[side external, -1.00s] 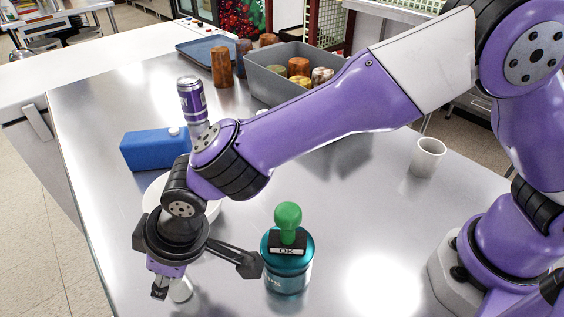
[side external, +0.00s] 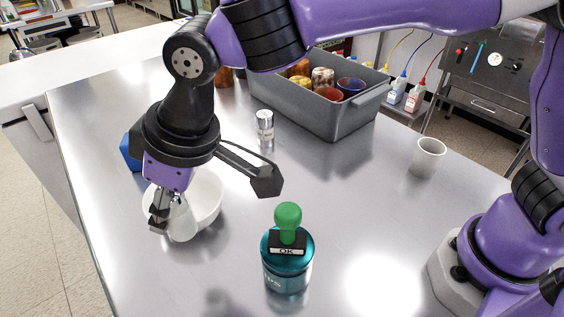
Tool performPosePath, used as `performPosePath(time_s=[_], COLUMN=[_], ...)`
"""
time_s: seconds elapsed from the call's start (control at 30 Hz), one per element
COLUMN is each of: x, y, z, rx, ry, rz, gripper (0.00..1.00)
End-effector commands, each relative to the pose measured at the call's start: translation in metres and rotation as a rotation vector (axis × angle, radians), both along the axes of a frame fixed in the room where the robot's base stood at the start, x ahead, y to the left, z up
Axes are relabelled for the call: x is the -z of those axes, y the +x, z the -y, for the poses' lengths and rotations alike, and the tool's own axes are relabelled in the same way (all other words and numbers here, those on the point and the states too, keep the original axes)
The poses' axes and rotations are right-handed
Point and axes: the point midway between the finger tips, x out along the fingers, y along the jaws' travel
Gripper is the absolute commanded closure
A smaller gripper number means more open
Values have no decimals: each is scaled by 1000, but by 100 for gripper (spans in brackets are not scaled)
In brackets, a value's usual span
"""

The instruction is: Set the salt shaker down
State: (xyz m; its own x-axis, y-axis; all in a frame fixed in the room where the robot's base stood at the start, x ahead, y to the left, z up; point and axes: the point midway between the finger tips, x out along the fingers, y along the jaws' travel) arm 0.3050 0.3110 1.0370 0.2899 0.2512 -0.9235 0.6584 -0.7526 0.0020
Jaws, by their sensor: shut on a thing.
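My gripper (side external: 163,212) points down at the left of the table and is shut on a pale, pear-shaped thing (side external: 182,224), which seems to be the salt shaker. My fingers and wrist hide its upper part. In the picture it overlaps the front of a white bowl (side external: 212,196). I cannot tell how high it is or whether it touches the bowl. A clear shaker with a metal cap (side external: 265,128) stands upright farther back, apart from my gripper.
A teal canister (side external: 287,272) with a green-handled stamp (side external: 288,217) on it stands at the front. A white cup (side external: 428,157) stands right. A grey bin (side external: 343,122) with cups is behind. A blue carton (side external: 131,153) is partly hidden. The steel table (side external: 345,215) is clear in the middle.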

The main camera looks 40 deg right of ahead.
Motion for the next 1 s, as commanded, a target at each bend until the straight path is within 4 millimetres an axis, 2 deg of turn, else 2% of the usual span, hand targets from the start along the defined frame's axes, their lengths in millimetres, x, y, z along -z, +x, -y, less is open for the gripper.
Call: performPosePath(time_s=[0.03,0.1,0.2,0.3,0.47,0.8,1.0], x=[-5,-8,-9,-8,3,52,64], y=[5,8,8,5,15,74,88], z=[22,51,86,109,133,188,200], rx=[30,62,103,128,148,146,141], ry=[1,2,3,4,3,5,5], rz=[2,3,3,2,1,-1,0], gripper=[100,100,100,100,100,100,100])
